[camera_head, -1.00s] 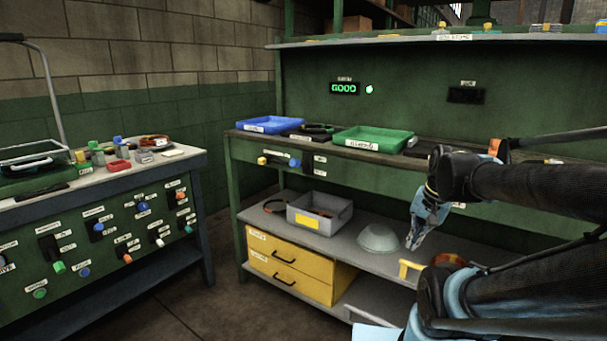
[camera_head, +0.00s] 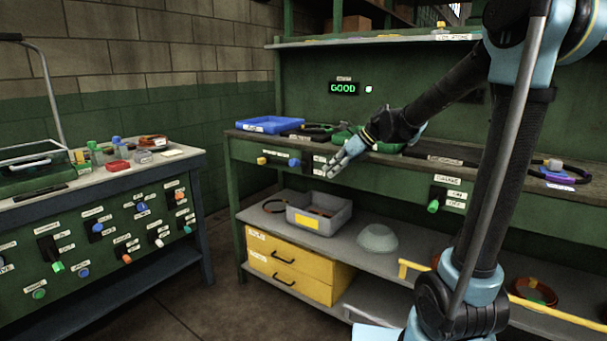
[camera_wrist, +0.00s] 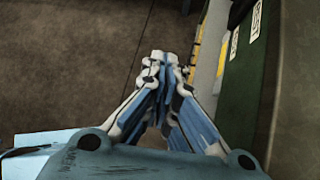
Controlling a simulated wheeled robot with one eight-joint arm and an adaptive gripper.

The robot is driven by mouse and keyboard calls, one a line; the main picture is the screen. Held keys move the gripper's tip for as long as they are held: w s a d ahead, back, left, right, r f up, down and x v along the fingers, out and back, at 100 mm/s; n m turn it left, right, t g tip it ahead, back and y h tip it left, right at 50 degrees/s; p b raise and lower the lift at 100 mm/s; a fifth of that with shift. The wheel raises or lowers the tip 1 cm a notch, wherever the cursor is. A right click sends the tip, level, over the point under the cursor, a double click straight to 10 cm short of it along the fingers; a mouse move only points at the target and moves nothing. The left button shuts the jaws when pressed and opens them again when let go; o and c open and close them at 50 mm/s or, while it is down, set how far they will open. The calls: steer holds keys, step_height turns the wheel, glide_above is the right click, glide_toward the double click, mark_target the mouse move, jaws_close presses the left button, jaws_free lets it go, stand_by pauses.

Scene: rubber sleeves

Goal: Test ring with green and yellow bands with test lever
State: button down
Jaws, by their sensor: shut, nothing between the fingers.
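My gripper (camera_head: 332,174) is shut and empty, in front of the bench's front panel, just right of a black switch (camera_head: 307,161) with small labels. A blue knob (camera_head: 294,162) and a yellow knob (camera_head: 262,161) sit left of it. I cannot tell which control is the test lever or whether the fingers touch anything. A dark ring (camera_head: 316,127) lies on the bench top between the blue and green trays; its bands are too small to make out. The display (camera_head: 344,88) reads GOOD beside a lit lamp (camera_head: 369,89). My closed fingers also show in the wrist view (camera_wrist: 163,62).
The blue tray (camera_head: 270,124) is on the bench; my arm partly hides the green tray (camera_head: 345,129). Below are a grey bin (camera_head: 340,220), a bowl (camera_head: 377,238), yellow drawers (camera_head: 290,272) and rings (camera_head: 537,291). A green knob (camera_head: 433,206) is right. Floor space lies left.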

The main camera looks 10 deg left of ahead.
mark_target(303, 165)
steer(key=w+a+f+m, duration=0.1)
steer(key=w+a, duration=0.1)
steer(key=a, duration=0.3)
steer(key=w+a+f, duration=0.2)
steer(key=a, duration=0.4)
steer(key=shift+a+m+y, duration=0.15)
steer(key=shift+m+y, duration=0.15)
steer(key=shift+m, duration=0.1)
steer(key=shift+g, duration=0.3)
steer(key=shift+w+r+m+g, duration=0.2)
steer(key=shift+r+m+g, duration=0.15)
steer(key=shift+r, duration=0.7)
